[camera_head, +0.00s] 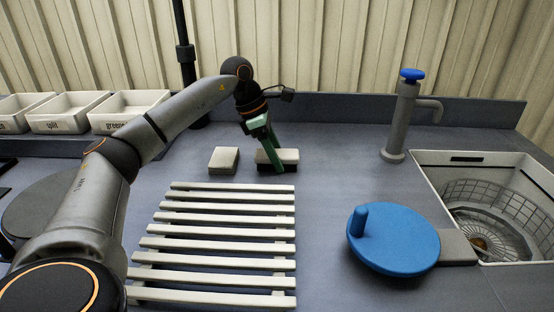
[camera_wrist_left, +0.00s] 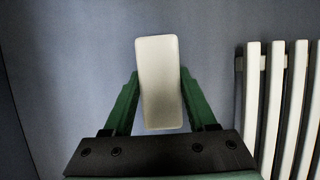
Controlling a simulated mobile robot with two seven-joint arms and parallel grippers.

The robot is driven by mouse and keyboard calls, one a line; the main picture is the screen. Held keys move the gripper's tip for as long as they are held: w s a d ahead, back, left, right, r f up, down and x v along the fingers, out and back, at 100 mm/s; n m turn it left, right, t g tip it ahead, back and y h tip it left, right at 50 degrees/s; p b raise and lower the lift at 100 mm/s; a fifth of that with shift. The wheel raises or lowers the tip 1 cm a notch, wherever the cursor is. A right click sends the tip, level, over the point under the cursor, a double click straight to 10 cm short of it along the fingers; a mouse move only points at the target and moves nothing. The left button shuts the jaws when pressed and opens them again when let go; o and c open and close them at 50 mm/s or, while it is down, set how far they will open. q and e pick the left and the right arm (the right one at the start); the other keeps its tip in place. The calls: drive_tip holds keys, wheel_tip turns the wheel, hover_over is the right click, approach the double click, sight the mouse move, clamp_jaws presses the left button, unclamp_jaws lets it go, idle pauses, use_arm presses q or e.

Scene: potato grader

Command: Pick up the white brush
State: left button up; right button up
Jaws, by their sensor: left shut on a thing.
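The white brush (camera_head: 289,155) has a pale block-shaped back and a dark underside. It is at the back of the counter, behind the slatted rack. My left gripper (camera_head: 277,166) reaches down to it from above, its green fingers shut on its sides. In the left wrist view the brush's white back (camera_wrist_left: 160,85) lies between the two green fingers (camera_wrist_left: 158,100). I cannot tell whether its underside touches the counter. My right gripper is not in view.
A pale block (camera_head: 224,158) lies just left of the brush. The white slatted rack (camera_head: 215,246) is in front. A blue disc with a knob (camera_head: 395,240), a grey tap (camera_head: 399,120) and a sink basin (camera_head: 480,158) are to the right. White labelled bins (camera_head: 68,125) stand back left.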

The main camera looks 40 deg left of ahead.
sight(281, 153)
use_arm(q)
clamp_jaws()
drive_tip(key=shift+r, duration=0.2)
drive_tip(key=r, duration=0.4)
drive_tip(key=shift+s+a+r+p, duration=0.1)
drive_tip(key=shift+s+r+p, duration=0.1)
drive_tip(key=shift+s+p, duration=0.15)
drive_tip(key=s+r, duration=0.8)
drive_tip(key=s, duration=0.5)
drive_tip(key=shift+s+a+r, duration=0.15)
drive_tip(key=shift+a+r, duration=0.2)
drive_tip(key=shift+a, duration=0.1)
